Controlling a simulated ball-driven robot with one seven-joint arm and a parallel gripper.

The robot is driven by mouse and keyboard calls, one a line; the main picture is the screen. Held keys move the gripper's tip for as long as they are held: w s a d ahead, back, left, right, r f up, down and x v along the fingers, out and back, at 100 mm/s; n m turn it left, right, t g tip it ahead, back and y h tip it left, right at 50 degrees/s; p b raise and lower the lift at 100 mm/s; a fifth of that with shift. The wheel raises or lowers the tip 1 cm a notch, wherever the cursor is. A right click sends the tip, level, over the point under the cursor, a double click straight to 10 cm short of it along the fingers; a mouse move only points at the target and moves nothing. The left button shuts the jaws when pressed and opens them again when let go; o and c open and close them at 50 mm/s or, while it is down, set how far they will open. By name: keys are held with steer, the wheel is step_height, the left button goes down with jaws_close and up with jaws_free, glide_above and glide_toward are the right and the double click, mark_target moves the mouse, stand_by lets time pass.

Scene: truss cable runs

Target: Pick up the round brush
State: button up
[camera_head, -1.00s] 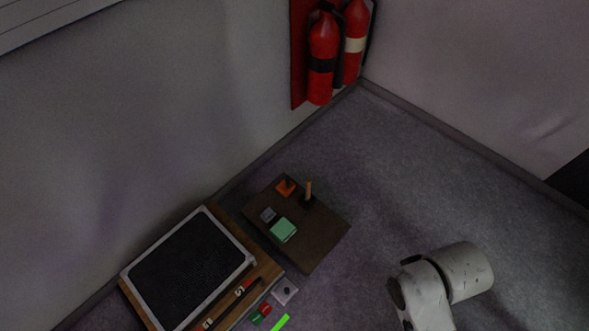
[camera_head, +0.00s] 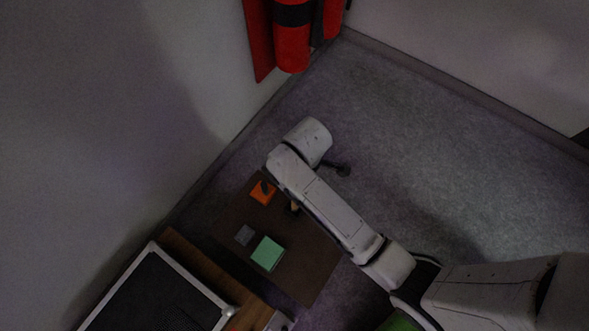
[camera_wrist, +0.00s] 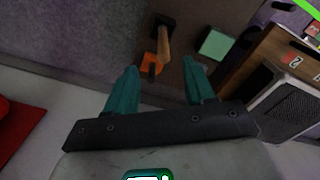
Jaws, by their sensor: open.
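What looks like the round brush is a light wooden handle rising from a dark base. In the wrist view the brush (camera_wrist: 164,45) is upright on a brown board, beyond and between the fingertips. In the head view the brush (camera_head: 294,208) is mostly hidden behind my arm. My gripper (camera_wrist: 160,72) has teal fingers spread open, with nothing held; the brush is apart from them. In the head view my fingers cannot be made out.
The brown board (camera_head: 315,262) also holds an orange block with a dark peg (camera_head: 262,192), a grey block (camera_head: 244,235) and a green block (camera_head: 268,253). A wooden bench with a framed black panel (camera_head: 150,300) stands beside it. Red extinguishers (camera_head: 292,45) hang on the wall.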

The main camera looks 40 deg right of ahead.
steer(key=f, duration=0.1)
steer(key=w+f+b, duration=0.1)
steer(key=a+f+n, duration=0.1)
steer(key=shift+w+a+f+b, duration=0.1)
steer(key=shift+w+f+b, duration=0.05)
steer(key=shift+w+b, duration=0.2)
steer(key=shift+w+a+f+n, duration=0.2)
steer(key=shift+f+n, duration=0.1)
steer(key=shift+f, duration=0.25)
step_height(320, 180, down, 5)
steer(key=b, duration=0.2)
steer(key=shift+s+b, duration=0.1)
steer(key=shift+b, duration=0.25)
steer(key=f+b, duration=0.2)
steer(key=f, duration=0.1)
steer(key=f+b, duration=0.1)
steer(key=f, duration=0.1)
steer(key=shift+s+a, duration=0.1)
steer(key=shift+s, duration=0.15)
steer(key=shift+c, duration=0.5)
jaws_close()
